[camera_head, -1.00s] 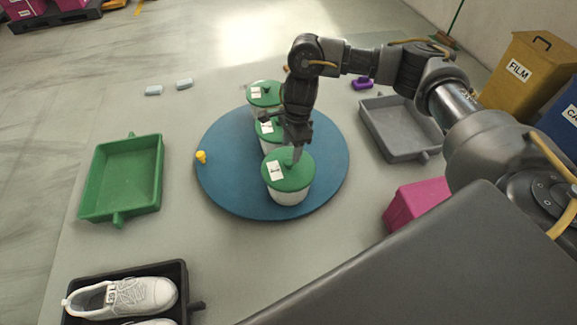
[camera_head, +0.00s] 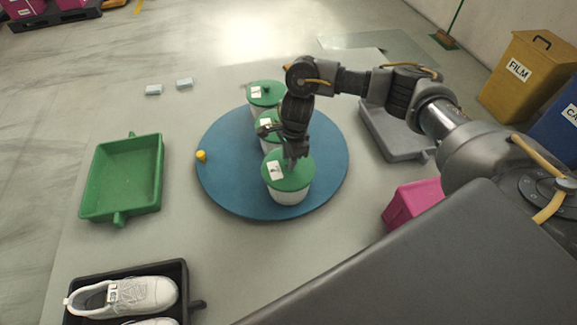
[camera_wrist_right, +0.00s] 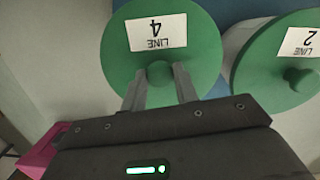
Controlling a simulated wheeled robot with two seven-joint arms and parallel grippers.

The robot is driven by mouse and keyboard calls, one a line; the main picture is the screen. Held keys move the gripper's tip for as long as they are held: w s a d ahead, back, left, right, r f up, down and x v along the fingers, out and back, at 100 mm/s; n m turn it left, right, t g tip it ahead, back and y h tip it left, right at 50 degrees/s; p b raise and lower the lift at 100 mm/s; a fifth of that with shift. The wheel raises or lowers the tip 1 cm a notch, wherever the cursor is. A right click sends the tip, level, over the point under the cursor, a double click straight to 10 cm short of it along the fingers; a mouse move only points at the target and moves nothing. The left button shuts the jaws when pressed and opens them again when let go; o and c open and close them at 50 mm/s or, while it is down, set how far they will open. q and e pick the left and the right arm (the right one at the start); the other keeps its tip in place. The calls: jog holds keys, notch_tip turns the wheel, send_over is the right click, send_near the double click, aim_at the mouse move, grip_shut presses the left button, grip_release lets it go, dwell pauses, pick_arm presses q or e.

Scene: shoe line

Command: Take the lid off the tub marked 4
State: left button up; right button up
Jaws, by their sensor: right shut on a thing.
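The tub marked 4 (camera_head: 290,194) is white and stands at the near side of the blue round board (camera_head: 225,185). Its green lid (camera_head: 300,181) sits on it; the label reading LINE 4 (camera_wrist_right: 157,32) shows in the right wrist view. My right gripper (camera_head: 291,163) is at the top of this lid, shut on its round knob (camera_wrist_right: 160,73), with a finger at each side. Behind it stand two more tubs with green lids; the nearer one (camera_wrist_right: 285,55) is labelled LINE 2. My left gripper is out of view.
A green tray (camera_head: 125,178) lies left of the board and a grey tray (camera_head: 392,135) right of it. A magenta box (camera_head: 410,202) is at the near right. A yellow knob (camera_head: 201,155) is at the board's left edge. White shoes (camera_head: 135,294) lie in a black tray at the near left.

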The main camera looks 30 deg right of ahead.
jog(key=shift+r, duration=0.55)
jog(key=r, duration=0.2)
jog(key=shift+s+r, duration=0.2)
jog(key=shift+r, duration=0.2)
jog(key=s+r, duration=0.3)
jog(key=s, duration=0.1)
jog(key=s+a+r, duration=0.1)
jog(key=s+r, duration=0.2)
jog(key=s, duration=0.2)
jog(key=s+r+b, duration=0.1)
jog(key=s+r, duration=0.2)
jog(key=s, duration=0.1)
jog(key=shift+s+a, duration=0.2)
jog(key=shift+a, duration=0.1)
